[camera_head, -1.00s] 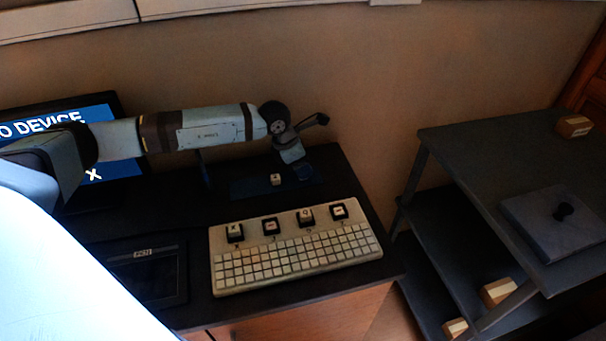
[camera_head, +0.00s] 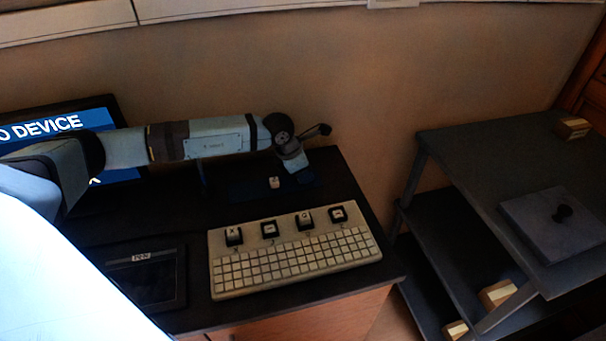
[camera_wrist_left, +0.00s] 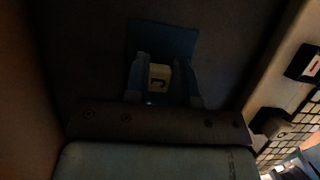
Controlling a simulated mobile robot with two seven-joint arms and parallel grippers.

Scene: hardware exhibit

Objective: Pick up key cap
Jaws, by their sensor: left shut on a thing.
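A small pale key cap (camera_wrist_left: 160,77) with a dark letter sits between the fingers of my left gripper (camera_wrist_left: 162,72) in the left wrist view. The gripper is shut on it, low over a dark blue mat (camera_wrist_left: 172,38). In the head view my left gripper (camera_head: 291,165) reaches in from the left and points down at the back of the desk, and the cap (camera_head: 274,182) shows as a pale cube by the mat. The dim light hides whether the cap touches the mat. My right gripper is not in view.
A pale keyboard (camera_head: 295,262) with several large caps along its back row lies in front of the mat. A dark tablet (camera_head: 147,282) is left of it, and a monitor (camera_head: 50,125) stands behind. A grey shelf unit (camera_head: 480,160) is at the right.

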